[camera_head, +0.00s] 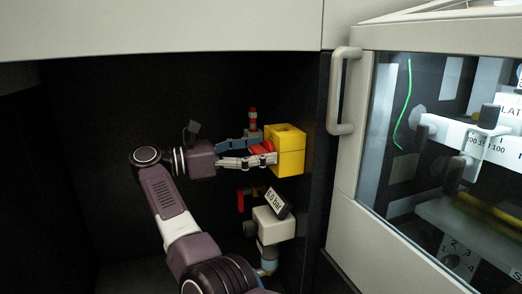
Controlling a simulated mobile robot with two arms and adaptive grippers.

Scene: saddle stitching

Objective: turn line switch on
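A yellow box (290,152) is mounted in the dark recess, with a red knob (263,147) on its left face; it looks like the line switch. The knob's turned position is not readable.
Below the yellow box are a white unit (273,225) with a "6.0 bar" display (276,203) and a red lever (240,200). A small red-topped fitting (253,120) stands behind the gripper. A door handle (342,90) and windowed machine panel (440,150) are close on the right.

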